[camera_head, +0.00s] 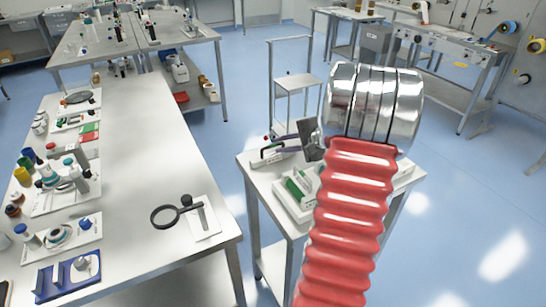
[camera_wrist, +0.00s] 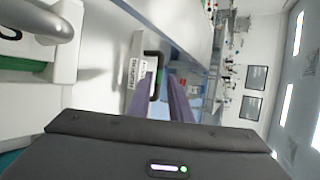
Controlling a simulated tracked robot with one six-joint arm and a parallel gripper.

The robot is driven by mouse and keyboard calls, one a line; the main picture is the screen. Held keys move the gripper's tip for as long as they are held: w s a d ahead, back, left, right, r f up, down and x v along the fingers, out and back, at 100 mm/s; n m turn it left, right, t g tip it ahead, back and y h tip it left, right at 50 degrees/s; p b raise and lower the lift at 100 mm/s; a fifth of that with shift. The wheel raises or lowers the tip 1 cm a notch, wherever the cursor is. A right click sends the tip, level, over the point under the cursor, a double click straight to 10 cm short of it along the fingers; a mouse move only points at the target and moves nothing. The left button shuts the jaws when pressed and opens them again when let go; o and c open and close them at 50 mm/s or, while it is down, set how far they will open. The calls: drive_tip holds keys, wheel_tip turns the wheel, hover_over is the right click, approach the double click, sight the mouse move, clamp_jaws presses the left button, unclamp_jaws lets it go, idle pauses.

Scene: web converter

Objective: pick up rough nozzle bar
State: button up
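My gripper (camera_head: 283,140) reaches left over the small metal table, with its purple fingers beside a white-and-black bar-like item (camera_head: 268,157) with a green end. In the wrist view my gripper's purple fingers (camera_wrist: 165,88) stand apart, with a gap between them. A black bracket-shaped handle (camera_wrist: 156,53) on a white labelled block (camera_wrist: 134,75) shows at the fingers, partly hidden by the left one. I cannot tell whether they touch it. I cannot be sure which item is the rough nozzle bar, as the label is too blurred to read.
A white tray (camera_head: 291,207) with green-and-white parts (camera_head: 298,188) sits on the small table (camera_head: 263,190), partly behind my arm. A long workbench (camera_head: 135,165) with tools and a magnifier (camera_head: 165,217) stands left. A trolley (camera_head: 298,83) stands behind. Blue floor is open at right.

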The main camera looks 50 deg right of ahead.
sight(274, 146)
drive_tip(key=shift+x, duration=2.6)
drive_tip(key=shift+d+f, duration=0.15)
drive_tip(key=shift+s, duration=0.1)
clamp_jaws()
